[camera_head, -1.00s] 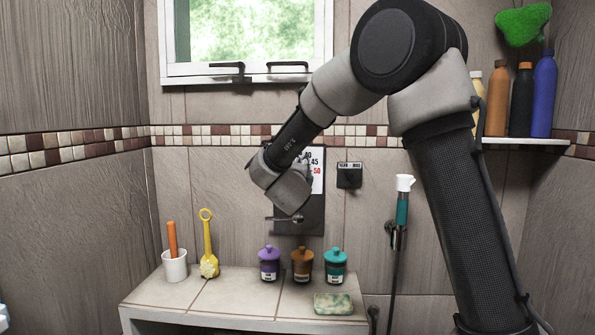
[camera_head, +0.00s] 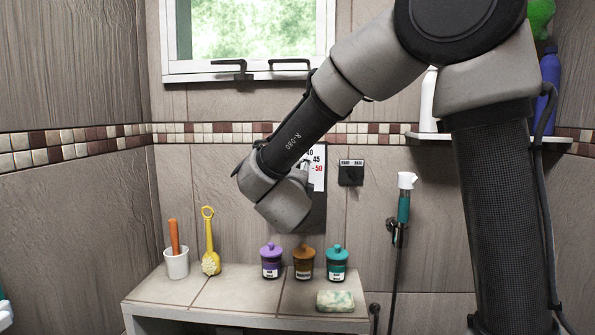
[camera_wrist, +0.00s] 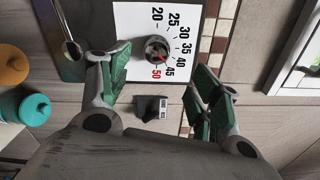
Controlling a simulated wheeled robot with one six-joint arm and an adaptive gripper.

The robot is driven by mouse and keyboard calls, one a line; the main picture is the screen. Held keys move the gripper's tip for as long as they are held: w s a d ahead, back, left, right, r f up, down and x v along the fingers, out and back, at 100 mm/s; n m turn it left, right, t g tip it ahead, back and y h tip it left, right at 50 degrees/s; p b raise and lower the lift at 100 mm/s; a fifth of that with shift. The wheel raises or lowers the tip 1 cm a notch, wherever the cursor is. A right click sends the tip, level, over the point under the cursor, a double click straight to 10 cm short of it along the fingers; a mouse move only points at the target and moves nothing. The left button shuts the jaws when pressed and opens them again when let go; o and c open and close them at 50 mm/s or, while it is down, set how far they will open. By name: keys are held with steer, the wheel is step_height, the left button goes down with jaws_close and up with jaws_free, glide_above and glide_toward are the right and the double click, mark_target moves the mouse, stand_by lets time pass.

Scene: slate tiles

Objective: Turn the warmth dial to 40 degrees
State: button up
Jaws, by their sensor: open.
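The warmth dial (camera_wrist: 157,48) is a small dark round knob on a white scale card (camera_wrist: 130,18) marked 20 to 50. Its red mark points near 45, between the 45 and 50 side; the exact reading is hard to tell. My gripper (camera_wrist: 158,68) is open, with green-padded fingers on either side of the dial in the wrist view. Nothing is between the fingers, and they appear apart from the knob. In the head view the fingers are hidden.
A black switch box (camera_head: 351,173) is right of the card. A shower handset (camera_head: 404,205) hangs further right. Below, a tiled bench (camera_head: 235,293) holds purple, brown and teal jars (camera_head: 337,264), a sponge (camera_head: 335,301), a yellow brush (camera_head: 210,245) and a white cup (camera_head: 176,264).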

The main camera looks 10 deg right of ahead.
steer(key=shift+s+a, duration=0.2)
steer(key=shift+s, duration=0.35)
